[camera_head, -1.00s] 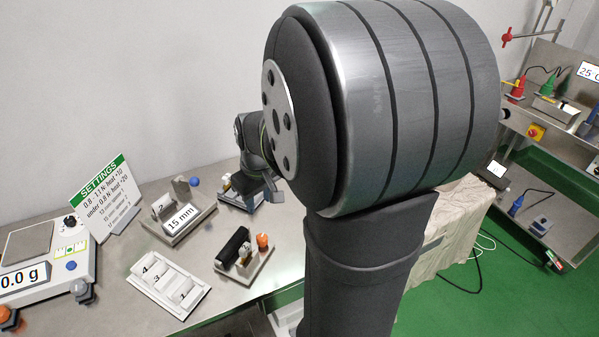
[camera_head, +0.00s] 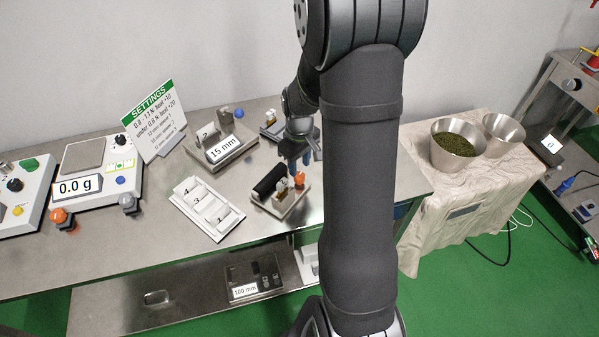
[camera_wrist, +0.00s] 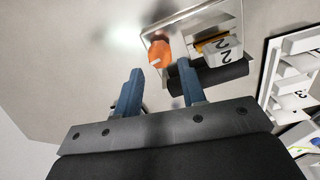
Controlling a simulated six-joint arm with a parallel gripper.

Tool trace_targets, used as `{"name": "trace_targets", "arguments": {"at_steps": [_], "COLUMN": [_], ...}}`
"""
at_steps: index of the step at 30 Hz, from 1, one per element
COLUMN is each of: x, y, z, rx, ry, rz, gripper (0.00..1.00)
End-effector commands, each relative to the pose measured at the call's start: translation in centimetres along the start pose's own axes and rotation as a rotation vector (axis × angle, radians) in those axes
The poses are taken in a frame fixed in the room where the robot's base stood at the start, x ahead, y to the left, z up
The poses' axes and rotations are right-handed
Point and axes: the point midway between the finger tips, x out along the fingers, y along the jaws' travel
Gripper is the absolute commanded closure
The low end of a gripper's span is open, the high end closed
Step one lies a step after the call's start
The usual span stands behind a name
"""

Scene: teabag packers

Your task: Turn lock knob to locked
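An orange knob (camera_head: 299,178) with a pale mark stands at one end of a small metal fixture (camera_head: 272,209) on the bench. The fixture also holds a black roller (camera_head: 269,180) and a pale block numbered 2 (camera_wrist: 219,50). In the wrist view the orange knob (camera_wrist: 160,54) is just beyond my fingertips, between their lines and nearer the middle of the gap. My gripper (camera_wrist: 160,78) is open with two blue fingers and nothing between them. In the head view my gripper (camera_head: 293,163) hangs just behind the knob. I cannot tell the knob's lock state.
A numbered white tray (camera_head: 207,208) lies left of the fixture. A 15 mm fixture (camera_head: 222,150) and another small fixture (camera_head: 272,130) stand behind. A scale (camera_head: 95,180) and settings sign (camera_head: 154,121) are farther left. Metal bowls (camera_head: 455,145) stand right on a cloth-covered table.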

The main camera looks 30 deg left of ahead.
Motion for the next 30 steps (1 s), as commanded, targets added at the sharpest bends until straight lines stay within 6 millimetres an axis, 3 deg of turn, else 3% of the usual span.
{"name": "trace_targets", "arguments": {"at_steps": [3, 9, 20, 25, 30], "x": [2.1, 3.9, 4.4, 4.3, 4.3], "y": [0.0, 0.0, 0.0, 0.0, 0.0], "z": [0.1, 0.0, 0.0, 0.0, 0.0], "rx": [0.000, 0.000, 0.001, 0.001, 0.026], "ry": [-0.002, -0.001, 0.001, 0.001, 0.001], "rz": [-0.001, 0.000, 0.001, 0.001, 0.001], "gripper": [0.63, 0.63, 0.63, 0.94, 0.95]}}
